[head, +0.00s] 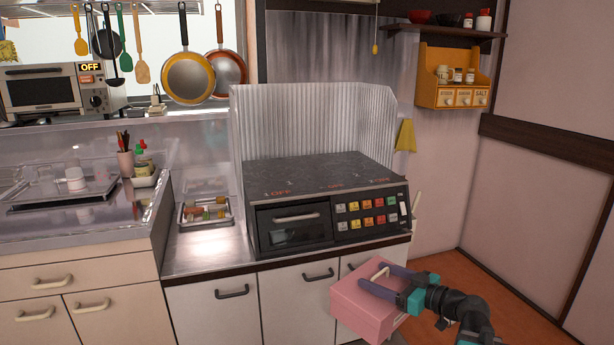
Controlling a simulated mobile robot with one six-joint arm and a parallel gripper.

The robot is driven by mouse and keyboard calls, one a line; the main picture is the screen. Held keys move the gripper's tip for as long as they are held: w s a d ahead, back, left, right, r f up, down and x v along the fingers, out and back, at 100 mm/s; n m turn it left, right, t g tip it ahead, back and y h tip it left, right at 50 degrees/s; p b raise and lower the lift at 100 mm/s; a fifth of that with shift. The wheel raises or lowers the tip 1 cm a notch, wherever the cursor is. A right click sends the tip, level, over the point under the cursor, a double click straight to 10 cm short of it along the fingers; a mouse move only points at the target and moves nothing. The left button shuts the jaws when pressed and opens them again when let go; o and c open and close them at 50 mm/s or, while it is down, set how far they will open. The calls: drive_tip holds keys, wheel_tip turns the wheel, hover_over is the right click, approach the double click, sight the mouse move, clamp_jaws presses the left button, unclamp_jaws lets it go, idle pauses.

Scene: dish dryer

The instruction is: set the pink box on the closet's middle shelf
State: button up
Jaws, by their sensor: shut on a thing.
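The pink box (360,315) is at the lower right of the head view, in front of the white cabinet doors under the stove. It has a pale handle on its top. My gripper (371,278) is at the top of the box, its two dark fingers around the handle, shut on it. The box appears held up in the air, apart from the counter; its underside is near the frame's bottom edge. The closet and its middle shelf are not clearly seen in this view.
A stove (325,200) with a corrugated splash guard stands on the counter behind the box. A sink (70,215) and dish items are at left. A small orange spice rack (433,70) hangs on the wall. Brown floor (440,265) shows free at right.

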drive_tip(key=s+a+n+g+y, duration=0.1)
drive_tip(key=s+a, duration=0.1)
drive_tip(key=shift+s+a+r+n+g+y, duration=0.15)
drive_tip(key=shift+s+r+n+g+y, duration=0.05)
drive_tip(key=shift+s+n+g+y, duration=0.2)
drive_tip(key=shift+s+a+r, duration=0.2)
drive_tip(key=shift+s, duration=0.05)
wheel_tip(320, 180, up, 6)
drive_tip(key=p, duration=0.9)
drive_tip(key=shift+w, duration=0.1)
wheel_tip(320, 180, up, 11)
drive_tip(key=p, duration=1.6)
drive_tip(key=shift+f, duration=0.2)
drive_tip(key=shift+d, duration=0.1)
